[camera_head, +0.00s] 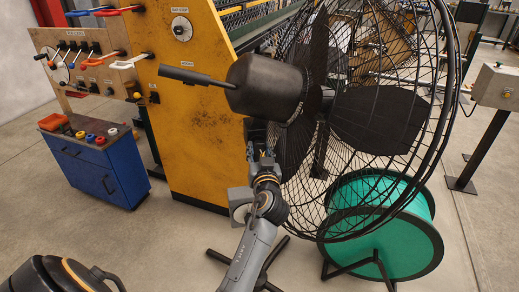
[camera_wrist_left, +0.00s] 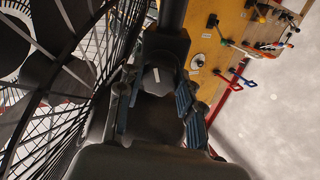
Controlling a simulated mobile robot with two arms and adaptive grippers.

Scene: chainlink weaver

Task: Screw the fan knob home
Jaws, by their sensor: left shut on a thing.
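The large black fan stands at the right of the head view, with its wire cage (camera_head: 425,165) and dark motor housing (camera_head: 265,82). My left gripper (camera_head: 262,160) is just below the housing, beside the cage. In the left wrist view its two blue-padded fingers (camera_wrist_left: 157,103) are shut on the fan knob (camera_wrist_left: 158,78), a dark faceted piece with a short white mark. The knob sits against the dark fan body. The gripper and arm hide the knob in the head view, and its thread is not visible. My right gripper is not in view.
A yellow machine panel (camera_head: 190,130) stands close behind the gripper. A green spool (camera_head: 420,250) sits under the fan at the right. A blue cabinet (camera_head: 95,170) stands at the left. A control box (camera_head: 497,88) on a post is at the far right.

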